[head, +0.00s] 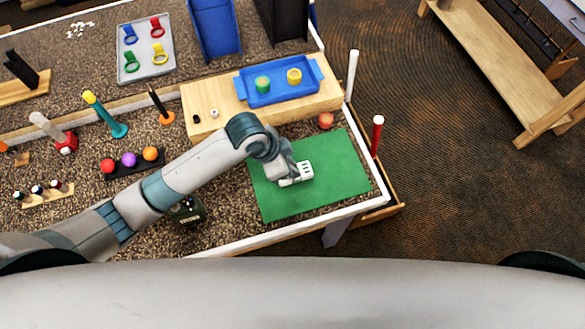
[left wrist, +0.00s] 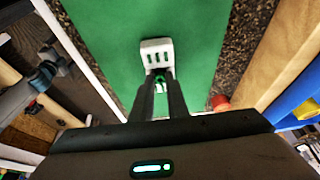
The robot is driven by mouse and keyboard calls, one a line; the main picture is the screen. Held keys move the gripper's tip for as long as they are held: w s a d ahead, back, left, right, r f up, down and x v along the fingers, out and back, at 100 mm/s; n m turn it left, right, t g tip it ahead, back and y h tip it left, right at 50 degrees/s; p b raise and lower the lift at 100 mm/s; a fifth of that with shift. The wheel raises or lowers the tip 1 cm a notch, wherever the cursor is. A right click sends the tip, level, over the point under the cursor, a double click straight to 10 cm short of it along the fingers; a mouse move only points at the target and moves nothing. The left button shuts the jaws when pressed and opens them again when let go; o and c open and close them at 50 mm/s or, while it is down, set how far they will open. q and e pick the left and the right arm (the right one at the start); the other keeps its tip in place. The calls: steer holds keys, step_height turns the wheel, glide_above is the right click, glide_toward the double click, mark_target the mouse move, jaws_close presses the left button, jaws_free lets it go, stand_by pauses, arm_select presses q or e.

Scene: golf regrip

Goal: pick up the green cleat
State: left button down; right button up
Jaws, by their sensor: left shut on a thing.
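My left gripper (left wrist: 161,79) is shut on a white slotted block (left wrist: 156,52), which sticks out past the fingertips over the green mat (left wrist: 205,40). In the head view the white block (head: 304,171) shows at the end of my left arm, above the mat (head: 335,195); the fingers are mostly hidden. A bit of green shows between the fingers, and I cannot tell whether it is mat or a held part. A green ring-shaped piece (head: 130,66) lies in the grey tray, far from my gripper. I cannot tell which thing is the green cleat. My right gripper is not in view.
A blue tray (head: 313,93) with green and yellow round pieces stands on a wooden block (head: 215,95) behind the mat. The grey tray (head: 146,73) also holds blue, red and yellow rings. The mat's front is clear.

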arm_select(q)
steer(key=shift+s+f, duration=0.25)
steer(key=shift+f, duration=0.15)
steer(key=shift+w+r+b, duration=0.1)
steer(key=shift+r+b, duration=0.1)
steer(key=shift+b, duration=0.15)
steer(key=r, duration=0.1)
steer(key=r+b, duration=0.1)
steer(key=r, duration=0.1)
steer(key=shift+d+r+b, duration=0.25)
steer(key=shift+r+b, duration=0.05)
steer(key=s+d+r+b, duration=0.2)
steer(key=s+d+r, duration=0.3)
steer(key=s+r, duration=0.2)
steer(key=shift+s+d+r+b, duration=0.15)
steer(key=shift+s+d+b, duration=0.25)
steer(key=shift+s, duration=0.8)
steer(key=shift+a, duration=0.1)
steer(key=w+a+f+n+t+y+b, duration=0.2)
steer(key=w+a+n+b, duration=0.5)
steer(key=w+a, duration=0.65)
steer(key=w+a+r+n+y+b, duration=0.1)
steer(key=w+a+r+n, duration=0.1)
steer(key=a, duration=0.4)
steer(key=w+a+r+n+y+b, duration=0.1)
steer(key=w+a+r+n+b, duration=0.1)
steer(key=w+a+n, duration=0.2)
steer(key=shift+w+a+r+n+t, duration=0.2)
steer(key=shift+w+a+n+t, duration=0.3)
steer(key=shift+a, duration=0.65)
